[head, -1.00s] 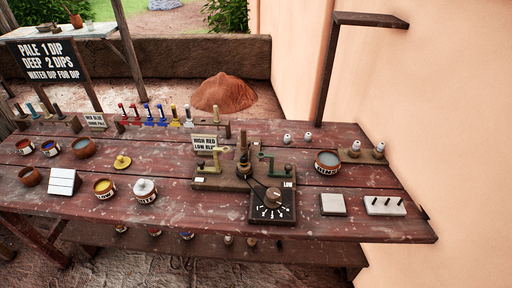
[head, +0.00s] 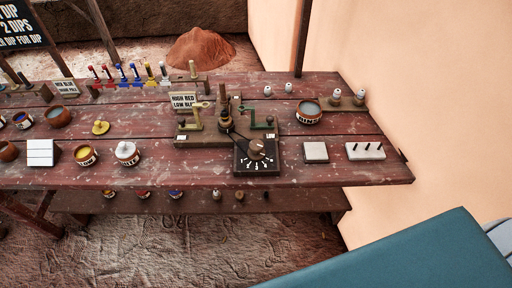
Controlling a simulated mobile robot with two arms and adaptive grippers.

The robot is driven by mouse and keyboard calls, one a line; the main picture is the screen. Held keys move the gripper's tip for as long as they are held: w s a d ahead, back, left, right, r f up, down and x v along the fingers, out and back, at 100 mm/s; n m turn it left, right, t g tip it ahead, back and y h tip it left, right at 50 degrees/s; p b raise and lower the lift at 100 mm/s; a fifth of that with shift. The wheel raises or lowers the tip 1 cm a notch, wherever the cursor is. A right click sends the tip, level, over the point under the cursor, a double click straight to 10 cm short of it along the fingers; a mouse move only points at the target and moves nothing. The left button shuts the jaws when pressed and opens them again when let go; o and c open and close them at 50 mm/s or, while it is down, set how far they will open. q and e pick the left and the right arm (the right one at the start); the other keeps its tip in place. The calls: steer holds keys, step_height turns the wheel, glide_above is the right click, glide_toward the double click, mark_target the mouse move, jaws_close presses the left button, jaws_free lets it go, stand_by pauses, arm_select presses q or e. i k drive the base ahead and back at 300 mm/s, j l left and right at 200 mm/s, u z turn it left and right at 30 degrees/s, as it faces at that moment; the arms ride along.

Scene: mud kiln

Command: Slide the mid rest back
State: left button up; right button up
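A wooden-based apparatus (head: 205,141) stands at the middle of the plank table. It carries a brass-coloured bracket (head: 196,119) on its left, a dark upright post (head: 224,106) in the middle and a green bracket (head: 263,124) on its right. A black dial box (head: 257,167) with a brown knob (head: 257,148) is at its front right. The mid rest is too small to pick out for certain among the middle parts, and I cannot tell its position. Neither gripper is in view.
A sign (head: 184,102) stands behind the apparatus. A labelled bowl (head: 309,116), a pale square block (head: 315,152) and a pegged white block (head: 365,151) are to the right. A lidded white pot (head: 127,153) is to the left. The table (head: 330,174) ends at the right near a wall.

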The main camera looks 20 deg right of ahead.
mark_target(226, 104)
steer(key=k+l+u, duration=0.45)
steer(key=k+u, duration=0.15)
steer(key=k, duration=0.2)
